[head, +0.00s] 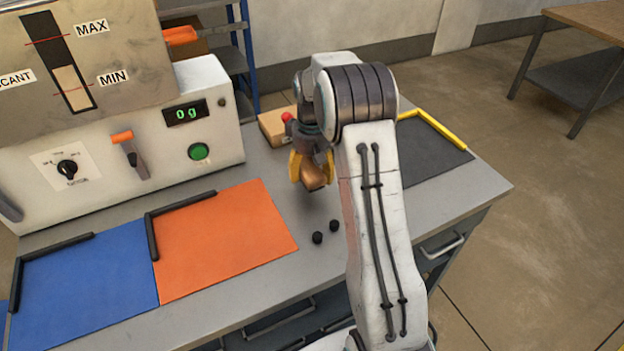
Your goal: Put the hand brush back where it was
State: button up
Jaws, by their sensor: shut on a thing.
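My gripper (312,164) has yellow fingers and points down over the grey worktop, near the middle of the view. It is shut on a brown wooden thing, which I take to be the hand brush (314,178). The brush is held above the worktop, and its lower end looks dark. Most of it is hidden by the fingers and my arm. Two small black pegs (317,238) stand on the bare worktop just in front of and below the brush in the picture.
An orange mat (225,240) and a blue mat (85,285) with black edge rails lie to the left. A dark mat (430,155) with a yellow rail lies right, behind my arm. A wooden box (273,128) with a red button is behind the gripper. The machine (120,160) displays 0 g.

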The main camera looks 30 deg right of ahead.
notch_tip(320, 180, down, 3)
jog(key=shift+r+p, duration=0.2)
jog(key=shift+p, duration=0.75)
jog(key=shift+f, duration=0.65)
jog(key=shift+f, duration=0.15)
jog(key=o, duration=1.1)
